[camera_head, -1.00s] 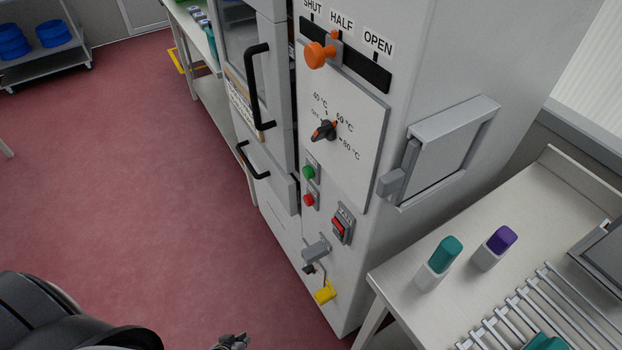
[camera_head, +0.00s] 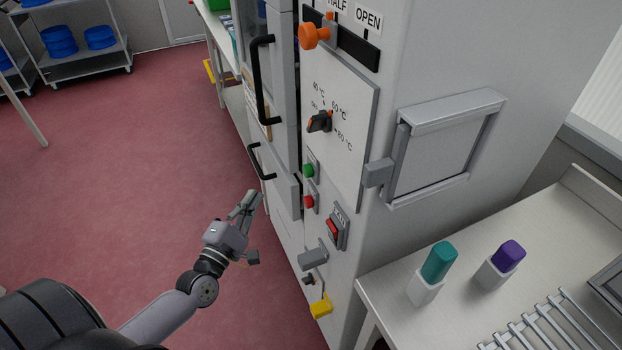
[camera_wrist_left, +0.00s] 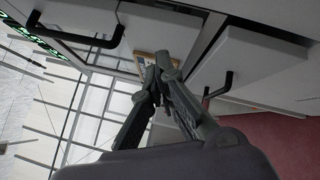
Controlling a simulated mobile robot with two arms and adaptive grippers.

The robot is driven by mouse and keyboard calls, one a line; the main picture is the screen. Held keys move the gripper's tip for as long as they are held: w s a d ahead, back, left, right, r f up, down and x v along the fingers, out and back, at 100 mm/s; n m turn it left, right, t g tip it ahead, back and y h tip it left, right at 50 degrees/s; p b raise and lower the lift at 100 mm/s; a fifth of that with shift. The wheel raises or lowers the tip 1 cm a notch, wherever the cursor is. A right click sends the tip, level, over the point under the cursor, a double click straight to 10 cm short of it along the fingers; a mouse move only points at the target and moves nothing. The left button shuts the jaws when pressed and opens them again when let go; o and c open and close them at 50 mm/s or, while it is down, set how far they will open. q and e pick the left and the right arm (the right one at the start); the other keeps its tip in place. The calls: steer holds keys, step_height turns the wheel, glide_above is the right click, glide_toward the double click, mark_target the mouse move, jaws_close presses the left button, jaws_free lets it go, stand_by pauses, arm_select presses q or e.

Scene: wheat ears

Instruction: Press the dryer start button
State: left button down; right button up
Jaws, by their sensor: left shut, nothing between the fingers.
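The dryer (camera_head: 430,60) is a tall light-grey cabinet in the middle of the head view. Its control side carries a green button (camera_head: 309,170) with a red button (camera_head: 309,202) just below it. A red rocker switch (camera_head: 334,229) sits lower right of these. My left gripper (camera_head: 250,199) is shut and empty, in the air to the left of the buttons and apart from them. In the left wrist view its fingertips (camera_wrist_left: 160,62) meet in front of the dryer's doors and black handles; no button is clear there. My right gripper is not in view.
An orange lever (camera_head: 314,36) and a black temperature knob (camera_head: 319,121) sit above the buttons. Black door handles (camera_head: 262,80) stick out at the left. A grey block (camera_head: 312,258) and yellow handle (camera_head: 321,306) jut out below. A bench (camera_head: 540,240) stands at the right.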

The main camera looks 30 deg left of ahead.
mark_target(308, 171)
arm_select(q)
steer(key=r, duration=0.1)
steer(key=r+n, duration=0.1)
steer(key=r+t, duration=0.1)
steer(key=shift+d+r+n, duration=0.25)
steer(key=shift+r+n, duration=0.05)
steer(key=shift+n, duration=0.1)
steer(key=w+d+p, duration=0.1)
steer(key=w+d, duration=0.4)
steer(key=w, duration=0.1)
steer(key=shift+w+d, duration=0.3)
steer(key=shift+d, duration=0.05)
stand_by(1.3)
steer(key=shift+w+d, duration=0.3)
steer(key=shift+w, duration=0.05)
steer(key=shift+w+d, duration=0.35)
steer(key=shift+w, duration=0.05)
stand_by(1.1)
steer(key=shift+s+a, duration=0.6)
steer(key=shift+s, duration=0.15)
